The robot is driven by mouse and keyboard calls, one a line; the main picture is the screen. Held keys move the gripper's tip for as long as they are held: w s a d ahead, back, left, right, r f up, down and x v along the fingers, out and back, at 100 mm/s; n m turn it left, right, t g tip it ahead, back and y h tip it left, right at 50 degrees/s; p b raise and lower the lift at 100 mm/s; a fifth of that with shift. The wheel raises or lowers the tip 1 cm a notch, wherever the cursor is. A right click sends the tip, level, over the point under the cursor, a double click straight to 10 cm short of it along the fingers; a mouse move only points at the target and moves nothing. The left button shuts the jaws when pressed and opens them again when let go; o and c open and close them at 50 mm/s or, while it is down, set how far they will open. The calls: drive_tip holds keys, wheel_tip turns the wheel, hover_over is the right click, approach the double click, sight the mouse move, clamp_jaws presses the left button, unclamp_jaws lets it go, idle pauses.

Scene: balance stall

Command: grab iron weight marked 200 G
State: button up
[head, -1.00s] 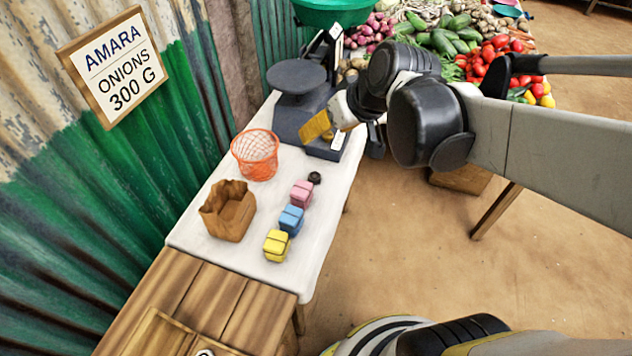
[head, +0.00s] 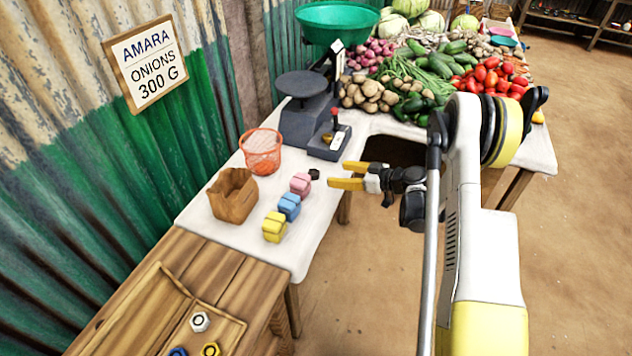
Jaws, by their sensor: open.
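Several hexagonal weights lie in a wooden tray (head: 150,312) at the bottom left: a white-topped weight (head: 200,322), a yellow-topped weight (head: 210,349) and a blue-topped weight (head: 178,352) cut by the frame edge. A small black piece (head: 314,174) sits by the pink block. No mark reading 200 G is legible on any of them, so I cannot tell which is that weight. My gripper (head: 349,175) is open and empty, its yellow fingers pointing left, just right of the black piece in the picture.
A balance (head: 305,120) with a dark plate and green bowl (head: 336,22) stands at the back. On the white table (head: 230,240) are an orange basket (head: 262,150), a paper bag (head: 233,195) and pink (head: 300,184), blue (head: 289,206) and yellow (head: 275,227) blocks. Vegetables fill the back right.

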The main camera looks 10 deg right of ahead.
sight(314, 172)
drive_tip(key=b+x, duration=0.1)
drive_tip(key=x, duration=0.2)
drive_tip(key=b+x, duration=0.1)
drive_tip(key=x, duration=0.2)
drive_tip(key=b+x, duration=0.1)
drive_tip(key=x, duration=0.3)
drive_tip(key=shift+f+b, duration=0.35)
drive_tip(key=shift+f, duration=0.05)
drive_tip(key=shift+w+a, duration=0.25)
clamp_jaws()
